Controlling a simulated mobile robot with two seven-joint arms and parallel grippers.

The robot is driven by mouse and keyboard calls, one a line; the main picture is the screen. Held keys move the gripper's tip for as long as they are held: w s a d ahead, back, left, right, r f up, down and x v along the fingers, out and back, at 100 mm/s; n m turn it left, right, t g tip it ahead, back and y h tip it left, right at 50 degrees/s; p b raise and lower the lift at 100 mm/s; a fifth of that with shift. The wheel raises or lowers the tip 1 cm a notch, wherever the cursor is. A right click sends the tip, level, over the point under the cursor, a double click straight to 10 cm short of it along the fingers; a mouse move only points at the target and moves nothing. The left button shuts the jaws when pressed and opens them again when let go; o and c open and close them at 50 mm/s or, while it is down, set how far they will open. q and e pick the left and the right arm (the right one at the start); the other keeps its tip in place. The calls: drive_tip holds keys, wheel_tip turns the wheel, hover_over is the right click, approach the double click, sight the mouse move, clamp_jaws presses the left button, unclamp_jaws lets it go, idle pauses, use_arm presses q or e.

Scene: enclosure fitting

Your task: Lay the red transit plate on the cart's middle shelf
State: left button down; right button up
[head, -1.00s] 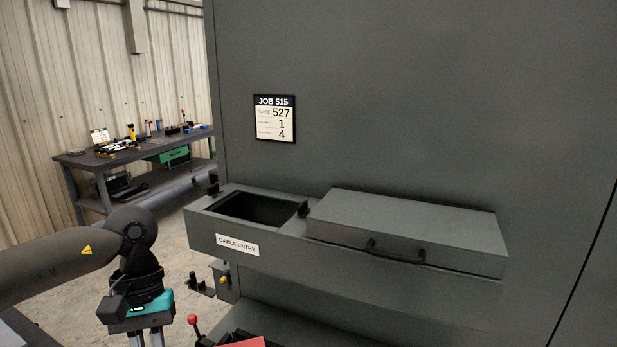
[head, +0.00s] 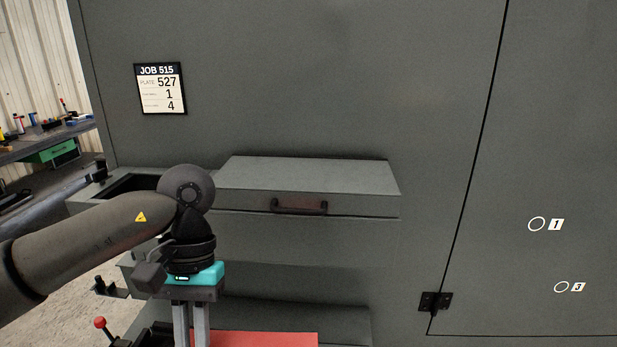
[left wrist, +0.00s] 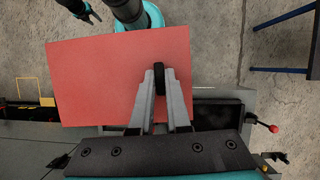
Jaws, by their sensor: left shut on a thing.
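The red transit plate (left wrist: 95,85) is a flat red sheet, seen nearly whole in the left wrist view. Its edge strip also shows at the bottom of the head view (head: 265,339). My left gripper (left wrist: 158,80) is shut on the plate, with its fingers over the plate's right part; in the head view its fingertips are cut off by the bottom edge. The plate hangs in front of the grey enclosure. The cart's middle shelf cannot be made out in either view. My right gripper is not clearly seen.
The grey enclosure has a jutting cable entry box with a lid (head: 305,175) and dark handle (head: 299,205). A job label (head: 160,88) is on its wall. A red-knobbed lever (head: 100,323) stands low left. A workbench (head: 45,140) is far left.

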wheel_tip(320, 180, down, 11)
drive_tip(key=b, duration=1)
drive_tip(key=shift+f, duration=0.2)
